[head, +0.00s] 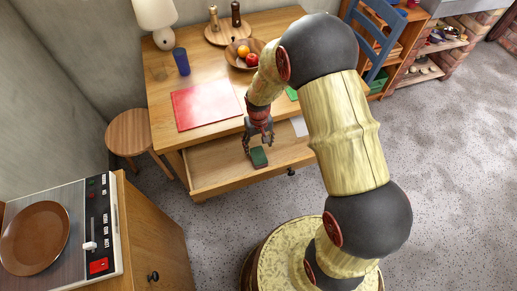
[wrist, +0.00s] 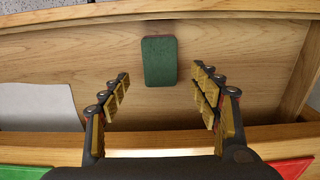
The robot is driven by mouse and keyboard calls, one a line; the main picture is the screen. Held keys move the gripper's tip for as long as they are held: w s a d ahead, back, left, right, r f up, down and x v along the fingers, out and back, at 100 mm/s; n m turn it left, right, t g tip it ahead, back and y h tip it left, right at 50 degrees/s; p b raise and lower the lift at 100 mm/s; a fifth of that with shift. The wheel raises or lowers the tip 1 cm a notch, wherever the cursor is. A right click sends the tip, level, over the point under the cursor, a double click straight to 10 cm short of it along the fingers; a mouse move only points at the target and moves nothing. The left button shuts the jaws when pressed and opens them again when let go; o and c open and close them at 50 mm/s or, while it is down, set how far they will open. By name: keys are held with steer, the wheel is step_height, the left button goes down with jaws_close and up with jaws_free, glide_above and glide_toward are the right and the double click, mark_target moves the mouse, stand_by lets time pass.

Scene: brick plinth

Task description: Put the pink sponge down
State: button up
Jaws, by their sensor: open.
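The sponge (head: 259,157) lies in the open drawer (head: 215,175) of the wooden table. It shows a dark green top face, with a thin reddish edge in the wrist view (wrist: 160,62); most of its sides are hidden. My gripper (head: 259,143) is over the drawer, close to the sponge. In the wrist view my gripper (wrist: 160,78) has its fingers spread wide, with the sponge beyond and between the tips. No finger appears to touch it, and nothing is held.
A white sheet (wrist: 38,105) lies in the drawer beside the sponge. On the table (head: 160,82) are a red mat (head: 207,104), a blue cup (head: 181,61) and a fruit bowl (head: 238,60). A round stool (head: 131,131) stands left. The drawer has bare room around the sponge.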

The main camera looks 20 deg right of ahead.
steer(key=s+r+t, duration=0.1)
steer(key=s+r, duration=0.2)
steer(key=r, duration=1)
steer(key=s+r+t, duration=0.2)
steer(key=r, duration=1)
steer(key=s+r+t, duration=0.2)
steer(key=s+r, duration=1)
steer(key=s, duration=0.4)
steer(key=shift+s+r+t+p, duration=0.3)
steer(key=shift+p, duration=0.05)
